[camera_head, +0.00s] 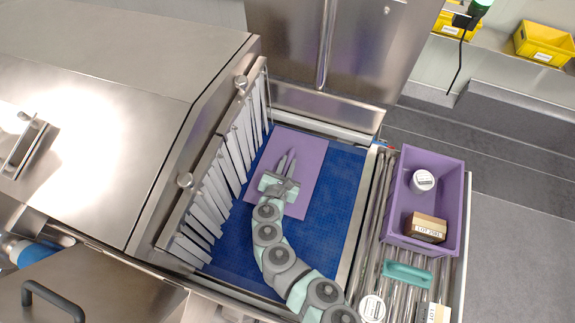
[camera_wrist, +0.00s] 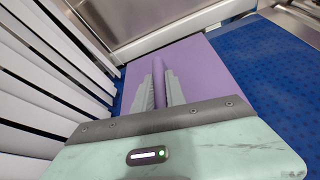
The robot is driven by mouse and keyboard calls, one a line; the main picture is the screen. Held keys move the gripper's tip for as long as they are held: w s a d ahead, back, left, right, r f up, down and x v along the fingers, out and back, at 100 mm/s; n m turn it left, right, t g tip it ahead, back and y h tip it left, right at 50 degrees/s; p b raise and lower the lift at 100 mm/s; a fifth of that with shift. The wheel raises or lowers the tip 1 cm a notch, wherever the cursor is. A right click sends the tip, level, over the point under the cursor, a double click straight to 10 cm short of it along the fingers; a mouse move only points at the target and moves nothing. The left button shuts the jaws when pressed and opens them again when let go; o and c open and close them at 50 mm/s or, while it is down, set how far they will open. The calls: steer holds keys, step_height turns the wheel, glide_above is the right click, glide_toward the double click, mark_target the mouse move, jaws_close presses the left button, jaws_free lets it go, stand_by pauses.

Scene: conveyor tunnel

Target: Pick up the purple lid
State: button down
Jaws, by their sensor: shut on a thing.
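The purple lid (camera_head: 310,160) is a flat rectangular panel over the blue conveyor belt, near the tunnel's strip curtain. My gripper (camera_head: 287,156) reaches over its middle. In the wrist view, the two grey fingers (camera_wrist: 159,78) close on a narrow raised purple ridge of the lid (camera_wrist: 205,75). The fingers hide part of the ridge, and my palm covers the lid's near part. I cannot tell whether the lid rests on the belt or is slightly above it.
The white strip curtain (camera_head: 215,185) hangs close on the left, and a steel panel (camera_head: 310,108) borders the far end. Bare blue belt (camera_head: 342,190) lies right. A purple crate (camera_head: 463,200) beyond holds a white round container (camera_head: 423,180) and a brown box (camera_head: 426,228).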

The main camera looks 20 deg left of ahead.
mark_target(287, 163)
step_height(287, 163, up, 20)
steer(key=p, duration=0.1)
steer(key=shift+f, duration=0.15)
stand_by(0.3)
steer(key=c, duration=2)
jaws_free()
jaws_close()
